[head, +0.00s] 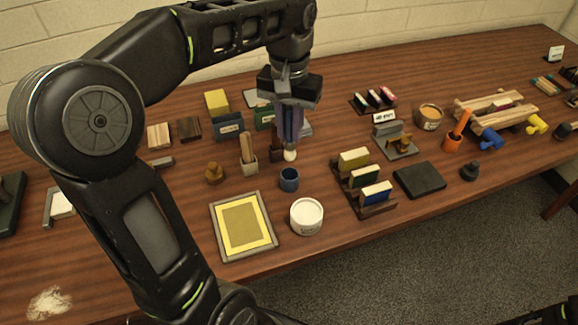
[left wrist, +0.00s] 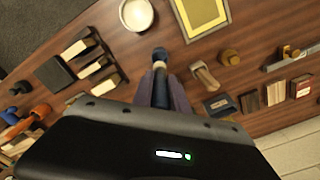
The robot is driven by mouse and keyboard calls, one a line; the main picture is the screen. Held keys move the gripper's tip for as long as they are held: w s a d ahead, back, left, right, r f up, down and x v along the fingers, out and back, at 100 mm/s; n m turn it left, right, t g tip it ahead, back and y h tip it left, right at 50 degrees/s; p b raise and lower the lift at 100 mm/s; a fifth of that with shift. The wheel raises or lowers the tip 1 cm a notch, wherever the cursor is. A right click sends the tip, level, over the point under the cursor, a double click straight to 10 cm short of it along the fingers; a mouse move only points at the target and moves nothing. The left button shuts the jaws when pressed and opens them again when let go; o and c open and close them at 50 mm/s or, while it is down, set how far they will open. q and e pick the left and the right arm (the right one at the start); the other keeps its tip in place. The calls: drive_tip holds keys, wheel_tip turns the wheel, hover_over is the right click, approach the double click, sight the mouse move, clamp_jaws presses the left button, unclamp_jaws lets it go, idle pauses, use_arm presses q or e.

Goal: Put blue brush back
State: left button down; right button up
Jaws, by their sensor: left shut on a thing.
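My left gripper (head: 291,122) is shut on the blue brush, whose pale bristle tip (head: 290,155) points down below the fingers. Its handle is mostly hidden between the fingers. A small blue cup (head: 289,180) stands upright on the table just in front of the brush tip, and the tip looks apart from it. In the left wrist view the bristle tip (left wrist: 159,65) shows beyond the fingers, with the blue cup (left wrist: 160,54) right behind it.
A white tub (head: 306,216) and a yellow-framed tray (head: 243,226) stand near the front edge. A grey holder with wooden sticks (head: 249,160) is left of the brush. A rack of blocks (head: 364,185) is to the right. An orange cup (head: 453,144) holds an orange brush farther right.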

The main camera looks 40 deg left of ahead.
sight(289, 159)
use_arm(q)
drive_tip(key=shift+s+d+r, duration=0.1)
drive_tip(key=shift+s, duration=0.05)
drive_tip(key=shift+f, duration=3.15)
drive_tip(key=shift+f, duration=0.1)
drive_tip(key=shift+f+p, duration=0.45)
drive_tip(key=shift+f, duration=1.35)
drive_tip(key=shift+f, duration=0.15)
drive_tip(key=c, duration=1.3)
unclamp_jaws()
